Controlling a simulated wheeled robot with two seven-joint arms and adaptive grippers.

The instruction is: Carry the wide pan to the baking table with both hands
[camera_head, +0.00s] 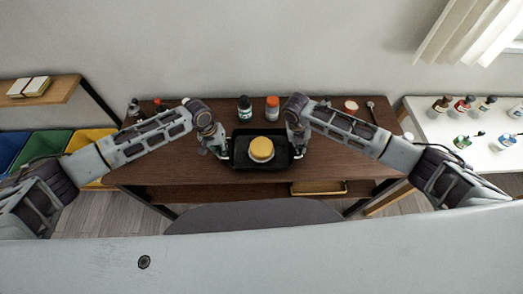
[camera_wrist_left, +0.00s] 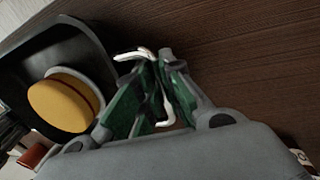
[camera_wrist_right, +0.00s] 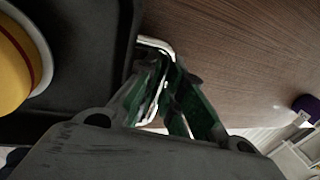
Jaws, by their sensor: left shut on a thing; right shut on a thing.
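The wide pan (camera_head: 240,160) is black and rectangular, with a round yellow-topped item (camera_head: 261,149) in it. It is at the dark brown wooden table (camera_head: 190,162); I cannot tell whether it rests on the top or is held just above. My left gripper (camera_head: 224,154) is shut on the pan's left wire handle, which shows pale in the left wrist view (camera_wrist_left: 135,56). My right gripper (camera_head: 297,154) is shut on the right handle, seen in the right wrist view (camera_wrist_right: 158,45). The pan looks roughly level.
A dark green-labelled bottle (camera_head: 245,108) and an orange-capped jar (camera_head: 272,108) stand behind the pan. A white table (camera_head: 440,135) with several bottles is at the right. Coloured bins (camera_head: 50,145) stand at the left. A yellow tray (camera_head: 320,187) lies on the lower shelf.

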